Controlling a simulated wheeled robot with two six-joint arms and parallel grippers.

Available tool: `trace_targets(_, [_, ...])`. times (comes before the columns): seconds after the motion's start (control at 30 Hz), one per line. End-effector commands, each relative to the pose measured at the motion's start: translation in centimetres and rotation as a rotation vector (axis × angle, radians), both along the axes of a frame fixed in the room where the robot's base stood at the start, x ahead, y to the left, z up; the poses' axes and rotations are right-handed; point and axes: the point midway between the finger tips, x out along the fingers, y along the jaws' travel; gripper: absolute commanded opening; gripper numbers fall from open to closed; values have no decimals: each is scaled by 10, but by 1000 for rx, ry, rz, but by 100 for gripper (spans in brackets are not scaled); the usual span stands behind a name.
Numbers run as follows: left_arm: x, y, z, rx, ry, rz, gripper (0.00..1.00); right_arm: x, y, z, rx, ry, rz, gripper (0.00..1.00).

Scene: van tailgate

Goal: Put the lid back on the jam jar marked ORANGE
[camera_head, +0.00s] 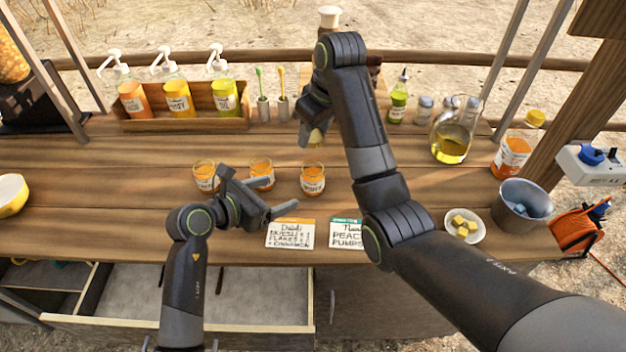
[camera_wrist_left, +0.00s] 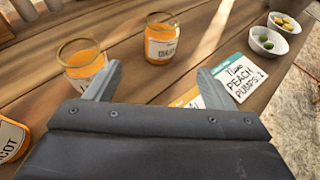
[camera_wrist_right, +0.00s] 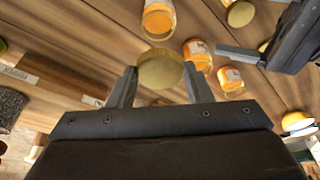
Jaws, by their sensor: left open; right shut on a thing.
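Three open glass jars of orange jam stand in a row: a left jar (camera_head: 205,176), a middle jar (camera_head: 262,172) and a right jar (camera_head: 312,180). Another gold lid (camera_wrist_right: 240,12) shows in the right wrist view. My left gripper (camera_head: 284,194) is open and empty, in front of the middle and right jars.
Two order cards (camera_head: 290,233) (camera_head: 346,233) lie at the counter's front. Pump bottles (camera_head: 180,97) stand in a wooden rack at the back left. An oil jug (camera_head: 452,140), a bowl of yellow cubes (camera_head: 465,226) and a metal bucket (camera_head: 523,205) are right. An open drawer (camera_head: 180,315) is below.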

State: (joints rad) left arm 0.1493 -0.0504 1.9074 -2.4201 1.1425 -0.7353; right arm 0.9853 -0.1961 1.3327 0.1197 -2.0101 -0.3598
Motion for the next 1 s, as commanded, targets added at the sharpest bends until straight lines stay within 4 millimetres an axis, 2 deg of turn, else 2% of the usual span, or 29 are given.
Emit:
trace_targets(0.17, [11,-11,-5,-5,0,-1,76,0,0,0,0,0,0,25])
trace_targets(0.63, [61,-61,-34,-2,0,-1,76,0,0,0,0,0,0,25])
trace_targets(1.0, [78,-77,-45,-1,-1,0,76,0,0,0,0,0,0,25])
